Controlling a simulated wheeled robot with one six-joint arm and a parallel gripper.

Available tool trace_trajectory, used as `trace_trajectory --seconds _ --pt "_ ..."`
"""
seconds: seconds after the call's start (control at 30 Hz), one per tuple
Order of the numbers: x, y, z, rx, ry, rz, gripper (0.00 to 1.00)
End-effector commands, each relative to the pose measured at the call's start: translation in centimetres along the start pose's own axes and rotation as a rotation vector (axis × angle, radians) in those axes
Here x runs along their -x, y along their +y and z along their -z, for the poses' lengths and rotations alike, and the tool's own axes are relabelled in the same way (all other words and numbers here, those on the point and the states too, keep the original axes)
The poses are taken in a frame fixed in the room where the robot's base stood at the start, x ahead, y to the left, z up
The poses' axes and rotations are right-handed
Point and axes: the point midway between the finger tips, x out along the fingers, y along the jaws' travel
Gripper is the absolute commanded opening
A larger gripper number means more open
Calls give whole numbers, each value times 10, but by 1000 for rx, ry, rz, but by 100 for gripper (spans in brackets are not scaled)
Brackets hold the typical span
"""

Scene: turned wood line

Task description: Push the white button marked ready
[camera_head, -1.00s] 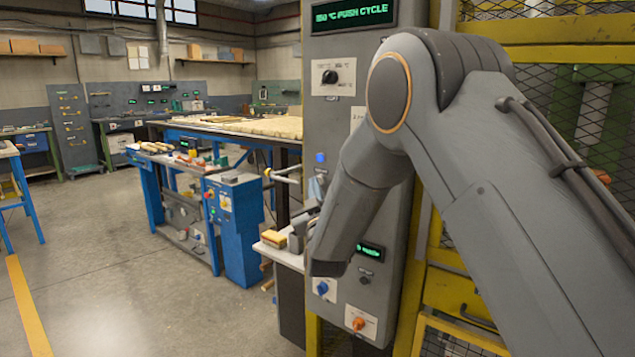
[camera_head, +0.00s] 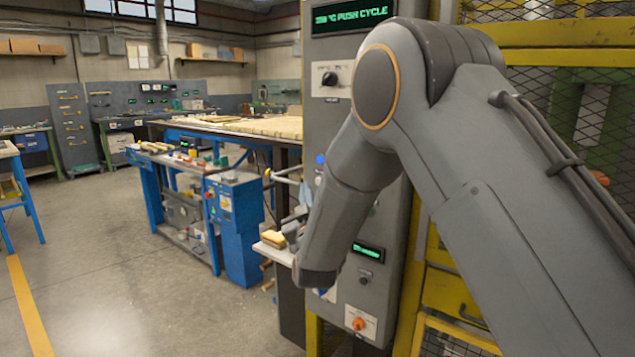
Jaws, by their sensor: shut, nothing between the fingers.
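The grey control panel (camera_head: 316,125) stands upright in the middle of the view, with a green-lit display (camera_head: 350,17) on top reading roughly "PUSH CYCLE". I cannot make out a white button marked ready; my arm covers much of the panel's middle. A black knob (camera_head: 330,78), a blue lamp (camera_head: 320,158), a small green display (camera_head: 368,252), a small dark button (camera_head: 364,281) and an orange knob (camera_head: 358,324) show on the panel. My forearm hangs down in front of it, wrist low at its left edge. My gripper is hidden behind the wrist.
A small shelf left of the panel holds a yellow block (camera_head: 272,238) and grey items partly covered by my wrist. A blue machine cabinet (camera_head: 237,225) stands further left. Yellow mesh guarding (camera_head: 545,55) is to the right.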

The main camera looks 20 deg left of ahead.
Motion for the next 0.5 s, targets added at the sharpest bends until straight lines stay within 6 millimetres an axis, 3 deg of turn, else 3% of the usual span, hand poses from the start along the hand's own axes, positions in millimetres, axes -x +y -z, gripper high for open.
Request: trace_trajectory --seconds 0.27,0.5 --pt "17 -13 13 0 0 1 0" --pt "19 -14 14 0 0 0 0"
